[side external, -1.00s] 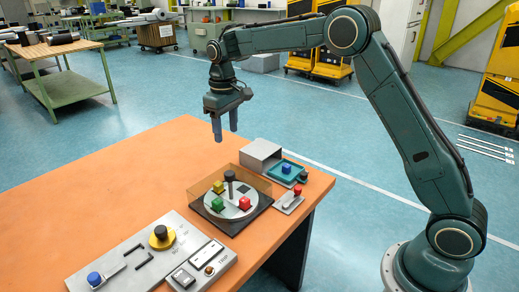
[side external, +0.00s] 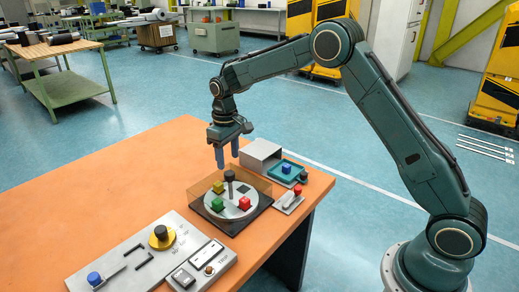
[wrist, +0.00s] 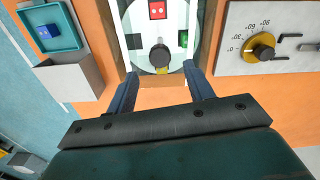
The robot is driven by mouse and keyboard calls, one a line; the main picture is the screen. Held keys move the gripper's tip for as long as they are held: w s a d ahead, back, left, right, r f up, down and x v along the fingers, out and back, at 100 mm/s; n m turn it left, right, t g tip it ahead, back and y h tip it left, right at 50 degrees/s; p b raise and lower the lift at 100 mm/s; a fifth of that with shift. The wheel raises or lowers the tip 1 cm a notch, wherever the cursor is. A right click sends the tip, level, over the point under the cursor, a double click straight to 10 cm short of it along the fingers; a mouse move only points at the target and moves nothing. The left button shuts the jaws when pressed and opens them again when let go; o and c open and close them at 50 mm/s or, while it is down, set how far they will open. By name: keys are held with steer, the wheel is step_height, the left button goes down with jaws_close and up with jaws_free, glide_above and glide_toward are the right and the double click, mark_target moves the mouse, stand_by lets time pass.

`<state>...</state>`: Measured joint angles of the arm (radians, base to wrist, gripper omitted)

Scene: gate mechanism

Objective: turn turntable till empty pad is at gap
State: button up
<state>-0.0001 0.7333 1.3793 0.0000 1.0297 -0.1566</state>
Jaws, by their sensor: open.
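The turntable (side external: 227,211) is a pale round disc on a dark square base, with a black upright knob (side external: 230,177) at its middle. It carries a yellow block (side external: 218,187), a green block (side external: 217,204) and a red block (side external: 244,202). The empty pad (side external: 240,190) is a dark square on the back right of the disc; in the wrist view it shows left of the knob (wrist: 134,41). Clear walls stand around the disc; I cannot make out the gap. My gripper (side external: 227,162) is open and empty, pointing down above the knob, apart from it.
A grey box (side external: 261,155) and a teal tray (side external: 275,173) with a blue block (side external: 287,168) stand behind the turntable. A red-handled lever (side external: 297,190) is at its right. A grey panel with a yellow dial (side external: 162,241) lies in front. The orange table's left is clear.

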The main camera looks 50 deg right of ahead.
mark_target(229, 173)
steer(key=shift+f, duration=2.6)
jaws_close()
